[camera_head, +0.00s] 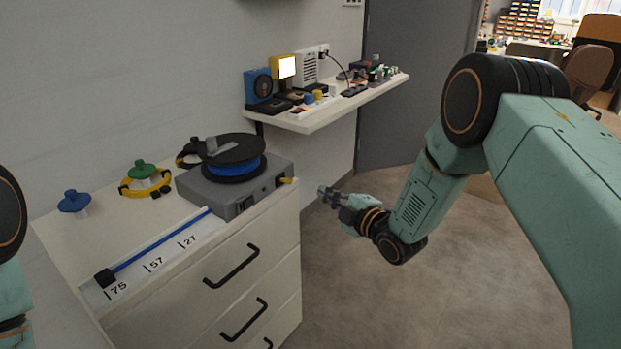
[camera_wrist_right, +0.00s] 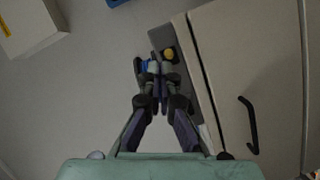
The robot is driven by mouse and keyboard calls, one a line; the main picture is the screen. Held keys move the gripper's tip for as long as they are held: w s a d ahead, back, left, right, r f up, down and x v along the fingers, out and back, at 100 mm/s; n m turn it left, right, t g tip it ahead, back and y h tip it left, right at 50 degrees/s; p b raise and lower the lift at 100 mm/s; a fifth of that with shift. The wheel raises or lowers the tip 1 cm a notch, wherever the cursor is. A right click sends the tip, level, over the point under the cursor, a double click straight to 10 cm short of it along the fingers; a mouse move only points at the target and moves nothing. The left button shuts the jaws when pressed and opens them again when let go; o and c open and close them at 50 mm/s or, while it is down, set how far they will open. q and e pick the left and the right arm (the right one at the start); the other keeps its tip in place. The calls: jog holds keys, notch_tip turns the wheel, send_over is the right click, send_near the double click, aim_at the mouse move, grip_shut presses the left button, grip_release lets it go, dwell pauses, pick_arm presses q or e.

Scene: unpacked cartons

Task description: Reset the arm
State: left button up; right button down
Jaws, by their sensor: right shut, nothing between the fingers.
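My right arm reaches in from the right in the head view, with its gripper (camera_head: 328,194) shut and empty. The gripper hangs in free air just right of the white drawer cabinet (camera_head: 272,229). In the right wrist view the same gripper (camera_wrist_right: 154,68) shows its fingertips together, with the cabinet front (camera_wrist_right: 232,62) to the right. Part of my left arm shows at the left edge of the head view; its gripper is out of the picture.
On the cabinet stand a grey machine (camera_head: 231,194) with a black and blue spool (camera_head: 236,158), a green knob (camera_head: 143,169) and a blue knob (camera_head: 73,201). A wall shelf (camera_head: 317,121) holds several small devices. Floor (camera_head: 400,300) right of the cabinet is clear.

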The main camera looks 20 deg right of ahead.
jog(key=s+d+f+m+g+h, duration=0.1)
jog(key=s+f+m+g+h, duration=0.3)
jog(key=s+f+m+g, duration=0.8)
jog(key=s+f+m+g+h, duration=0.1)
jog(key=s+f+m+g, duration=0.1)
jog(key=s, duration=1.6)
jog(key=s+f+m+g, duration=0.2)
jog(key=s+f+m, duration=0.2)
jog(key=s, duration=1.4)
notch_tip(320, 180, down, 4)
jog(key=shift+s+r+h, duration=0.15)
jog(key=shift+r+h, duration=0.05)
jog(key=shift+h, duration=0.2)
